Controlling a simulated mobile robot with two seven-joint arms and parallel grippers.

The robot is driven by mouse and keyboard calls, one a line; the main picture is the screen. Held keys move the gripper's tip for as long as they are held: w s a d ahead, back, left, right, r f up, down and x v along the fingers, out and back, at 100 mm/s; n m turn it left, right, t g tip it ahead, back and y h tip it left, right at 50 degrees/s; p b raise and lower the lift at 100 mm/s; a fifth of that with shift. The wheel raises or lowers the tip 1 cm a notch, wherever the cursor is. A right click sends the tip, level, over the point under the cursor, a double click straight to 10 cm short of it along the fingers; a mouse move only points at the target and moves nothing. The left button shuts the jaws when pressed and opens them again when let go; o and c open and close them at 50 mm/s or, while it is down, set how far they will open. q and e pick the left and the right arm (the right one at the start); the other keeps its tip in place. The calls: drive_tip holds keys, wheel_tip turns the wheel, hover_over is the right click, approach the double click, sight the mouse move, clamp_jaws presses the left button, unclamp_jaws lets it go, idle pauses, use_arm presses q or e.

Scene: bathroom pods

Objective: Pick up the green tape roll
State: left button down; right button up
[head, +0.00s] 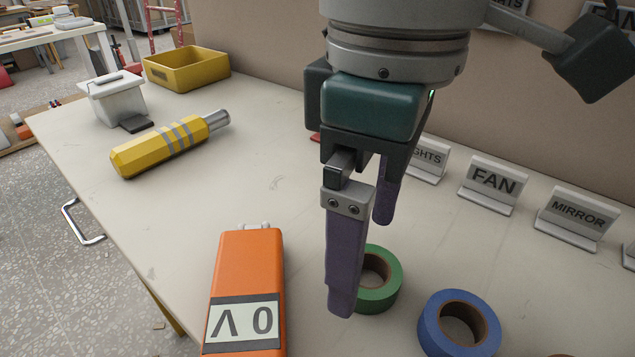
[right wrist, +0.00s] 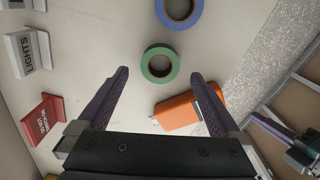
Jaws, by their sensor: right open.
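The green tape roll (head: 389,289) lies flat on the table, partly hidden behind a finger of my right gripper in the head view. In the right wrist view the green tape roll (right wrist: 148,62) is in full sight, ahead of and between the fingertips. My right gripper (head: 362,262) points down with its purple fingers apart and nothing between them. The right gripper's fingers also show in the right wrist view (right wrist: 160,76). In the head view my left gripper is not seen; a gripper part (right wrist: 300,145) shows at the right edge of the right wrist view.
A blue tape roll (head: 432,325) lies right of the green one. An orange meter (head: 250,262) lies left, with a yellow tool (head: 165,145) farther back. Signs reading FAN (head: 492,182) and MIRROR (head: 575,214) stand along the back. A yellow bin (head: 185,72) sits far left.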

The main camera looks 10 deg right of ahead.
sight(367, 278)
wheel_tip(367, 278, down, 3)
drive_tip(key=shift+r, duration=0.2)
drive_tip(key=c, duration=1.4)
drive_tip(key=shift+c, duration=0.2)
